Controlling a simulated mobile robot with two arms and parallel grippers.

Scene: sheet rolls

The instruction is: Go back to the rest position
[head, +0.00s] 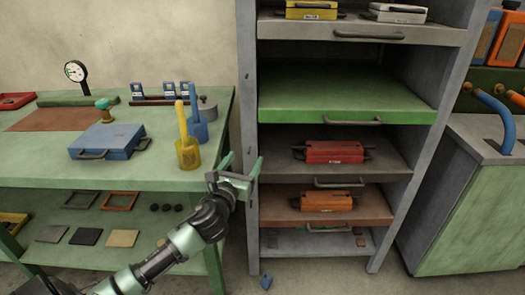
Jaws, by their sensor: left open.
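My left gripper (240,169) is open and empty. It is raised between the green table's right edge and the grey shelf rack, with its arm coming in from the lower left. My right gripper is not in the head view. A blue case (107,141) with dark handles lies on the table, left of the gripper. A yellow tool (187,150) and a blue tool (197,125) stand upright near the table's right end.
The green table (50,178) has a lower shelf with flat plates and frames. The shelf rack (248,215) holds a red case (335,152) and an orange case (327,201); its green shelf (345,100) is empty. A small blue object (266,281) lies on the floor. A green-fronted cabinet (475,220) stands right.

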